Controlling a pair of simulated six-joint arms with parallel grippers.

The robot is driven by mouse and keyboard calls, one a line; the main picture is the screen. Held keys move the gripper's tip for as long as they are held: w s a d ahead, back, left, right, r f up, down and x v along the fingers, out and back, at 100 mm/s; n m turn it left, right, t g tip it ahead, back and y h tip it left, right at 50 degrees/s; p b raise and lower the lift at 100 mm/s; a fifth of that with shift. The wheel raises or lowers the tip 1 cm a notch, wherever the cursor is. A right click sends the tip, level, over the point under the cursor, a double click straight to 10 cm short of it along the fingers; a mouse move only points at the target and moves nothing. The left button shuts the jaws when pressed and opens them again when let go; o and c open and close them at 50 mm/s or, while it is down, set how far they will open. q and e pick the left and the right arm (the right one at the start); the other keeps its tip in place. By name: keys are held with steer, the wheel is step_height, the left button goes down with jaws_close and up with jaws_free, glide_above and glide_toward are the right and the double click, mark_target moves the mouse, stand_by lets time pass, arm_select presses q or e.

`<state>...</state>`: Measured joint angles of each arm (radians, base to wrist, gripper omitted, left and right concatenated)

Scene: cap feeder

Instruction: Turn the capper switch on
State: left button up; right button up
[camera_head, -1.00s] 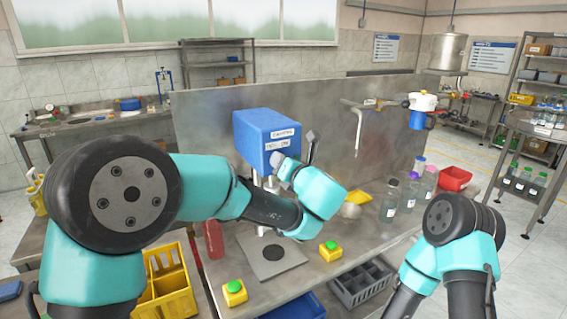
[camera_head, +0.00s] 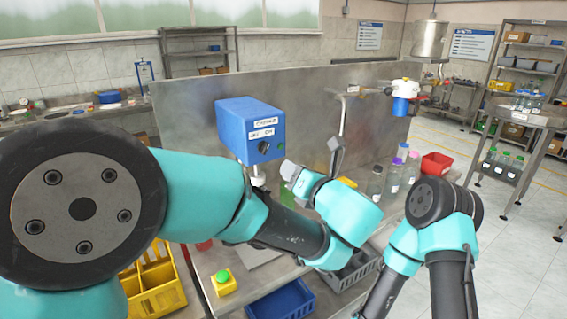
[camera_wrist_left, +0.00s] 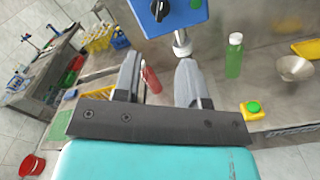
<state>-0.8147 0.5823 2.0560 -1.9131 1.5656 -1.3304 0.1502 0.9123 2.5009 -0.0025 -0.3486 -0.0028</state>
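The capper (camera_head: 236,121) is a blue box with a label and OFF/ON marks on its front. Its black switch knob (camera_head: 264,147) is uncovered, and it shows at the top of the left wrist view (camera_wrist_left: 160,10). I cannot tell which mark the knob points at. My left gripper (camera_head: 314,157) is right of the knob in the head view, apart from it. In the left wrist view its two fingers (camera_wrist_left: 158,78) are spread and empty, below the knob. My right arm shows at the lower right of the head view, but its gripper is out of frame.
A green bottle (camera_wrist_left: 234,56) stands near the capper head, mostly hidden by my left arm in the head view. Bottles (camera_head: 375,183) and a red bin (camera_head: 436,163) stand right.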

arm_select(q)
steer(key=v, duration=0.4)
steer(key=shift+s+d, duration=0.1)
steer(key=w+a+f+n+g, duration=0.1)
steer(key=a+f+n+g, duration=0.2)
steer(key=f, duration=0.5)
steer(key=w+a+f+n+g+h, duration=0.1)
steer(key=a+f+g, duration=0.3)
steer(key=a+f, duration=0.3)
steer(key=w+a+f+n+g, duration=0.1)
steer(key=a+f+n+g, duration=0.15)
steer(key=f, duration=0.65)
steer(key=s+a+f+n+g+h, duration=0.2)
steer(key=s+a+f+n, duration=0.4)
steer(key=f+n, duration=0.4)
steer(key=s+a+f+n+g+h, duration=0.1)
steer(key=s+a+f+n+h, duration=0.4)
steer(key=f+n, duration=0.5)
steer(key=s+a+f+n+g+h, duration=0.2)
steer(key=s+a+f+n+h, duration=0.2)
steer(key=s+a+f+n, duration=0.3)
step_height(320, 180, down, 4)
steer(key=a+n, duration=0.1)
steer(key=n, duration=0.4)
steer(key=shift+s+a+g, duration=0.25)
steer(key=shift+a+g, duration=0.1)
